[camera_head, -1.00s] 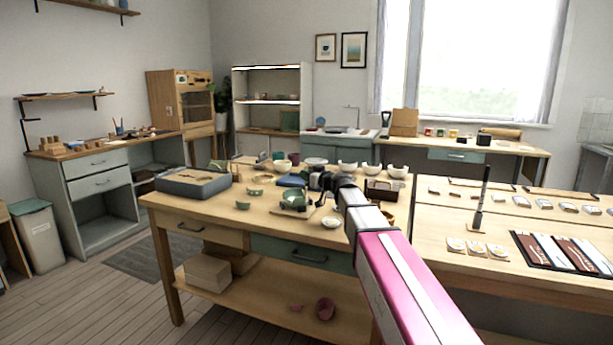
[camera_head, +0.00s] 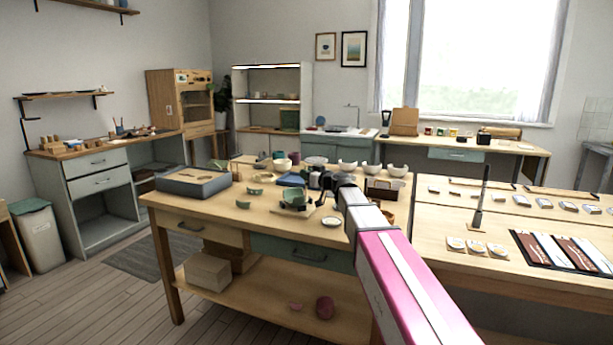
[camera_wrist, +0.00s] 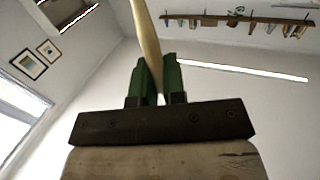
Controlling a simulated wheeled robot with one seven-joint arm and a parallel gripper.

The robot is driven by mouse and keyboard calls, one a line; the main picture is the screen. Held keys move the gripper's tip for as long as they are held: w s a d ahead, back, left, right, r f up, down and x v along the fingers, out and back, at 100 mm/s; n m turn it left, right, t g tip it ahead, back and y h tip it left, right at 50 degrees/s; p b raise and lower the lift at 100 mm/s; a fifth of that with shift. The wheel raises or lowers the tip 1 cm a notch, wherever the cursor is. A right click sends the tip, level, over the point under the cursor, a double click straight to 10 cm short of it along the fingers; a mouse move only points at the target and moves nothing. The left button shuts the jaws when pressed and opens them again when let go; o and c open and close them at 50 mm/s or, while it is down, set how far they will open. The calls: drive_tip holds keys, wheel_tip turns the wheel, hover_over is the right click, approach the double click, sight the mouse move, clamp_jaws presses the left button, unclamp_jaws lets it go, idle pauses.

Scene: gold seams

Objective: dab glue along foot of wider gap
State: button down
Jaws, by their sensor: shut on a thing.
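In the wrist view my gripper (camera_wrist: 158,85) has its green fingers shut on a pale, slender stick (camera_wrist: 147,40), which runs up out of the picture. Its far end is not in view. In the head view my gripper (camera_head: 319,180) is a small dark shape above the middle of the wooden table. A green bowl (camera_head: 294,197) sits on a small board just left of and below it. The gap and its foot are too small to make out. I cannot tell whether the stick touches the bowl.
A grey tray (camera_head: 193,183) stands at the table's left end. Small green bowls (camera_head: 243,204) and a white dish (camera_head: 331,221) lie near the front. White bowls (camera_head: 347,168) line the back. A brown box (camera_head: 384,188) stands right of my gripper. The table's front left is clear.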

drive_tip(key=shift+w+r, duration=0.1)
drive_tip(key=shift+r, duration=0.05)
drive_tip(key=shift+w+d+r, duration=0.1)
drive_tip(key=shift+w+d, duration=0.1)
drive_tip(key=shift+w, duration=0.3)
drive_tip(key=shift+w+d+r, duration=0.1)
drive_tip(key=shift+w+d, duration=0.1)
drive_tip(key=shift+w, duration=0.25)
drive_tip(key=shift+f, duration=0.4)
idle(0.8)
drive_tip(key=shift+r, duration=0.2)
idle(0.3)
drive_tip(key=shift+w, duration=0.1)
drive_tip(key=shift+w+a+r, duration=0.1)
drive_tip(key=shift+w+r, duration=0.05)
drive_tip(key=shift+w, duration=0.85)
drive_tip(key=shift+f, duration=0.35)
idle(0.8)
